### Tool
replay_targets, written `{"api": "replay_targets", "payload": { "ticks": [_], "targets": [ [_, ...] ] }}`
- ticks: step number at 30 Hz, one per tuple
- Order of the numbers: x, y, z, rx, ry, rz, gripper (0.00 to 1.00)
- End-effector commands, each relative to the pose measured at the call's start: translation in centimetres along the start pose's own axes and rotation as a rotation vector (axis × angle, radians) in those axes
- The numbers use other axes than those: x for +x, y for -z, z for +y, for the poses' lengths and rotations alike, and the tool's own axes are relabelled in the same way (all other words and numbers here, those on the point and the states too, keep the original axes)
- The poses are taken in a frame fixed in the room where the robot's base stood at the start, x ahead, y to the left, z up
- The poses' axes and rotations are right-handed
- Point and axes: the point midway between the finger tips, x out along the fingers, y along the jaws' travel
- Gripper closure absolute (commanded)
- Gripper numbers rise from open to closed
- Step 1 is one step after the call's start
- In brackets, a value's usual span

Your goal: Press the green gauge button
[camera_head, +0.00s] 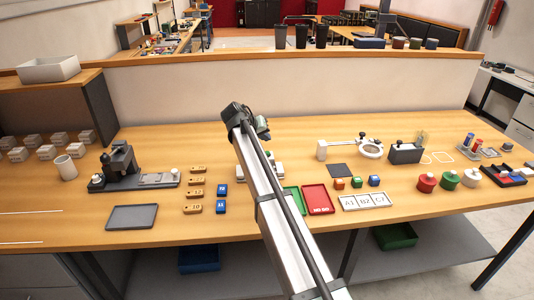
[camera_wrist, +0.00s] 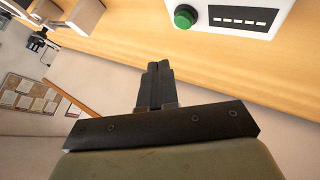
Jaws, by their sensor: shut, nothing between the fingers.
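The green button (camera_wrist: 185,16) is a round knob on a white gauge box with a dark display strip (camera_wrist: 243,18), at the top of the wrist view. My gripper (camera_wrist: 157,68) is shut and empty. Its fingertips point toward the box side of the table and appear below the button in the wrist view, apart from it. In the head view my gripper (camera_head: 263,129) is above the middle of the table.
Right of my arm lie a green tray (camera_head: 293,199), a red tray (camera_head: 318,199) and a lettered white tray (camera_head: 363,202). Left are wooden blocks (camera_head: 196,181), blue blocks (camera_head: 221,190) and a dark press (camera_head: 119,160). The table behind the box looks clear.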

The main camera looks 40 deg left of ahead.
Motion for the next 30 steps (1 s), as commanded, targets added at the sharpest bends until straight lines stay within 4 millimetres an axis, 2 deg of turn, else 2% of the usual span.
{"api": "replay_targets", "payload": {
  "ticks": [10,30],
  "targets": [
    [2.2,-1.7,-1.6,-0.001,0.000,0.000,1.00],
    [2.4,-1.7,-1.7,0.000,0.000,0.000,1.00]
  ]
}}
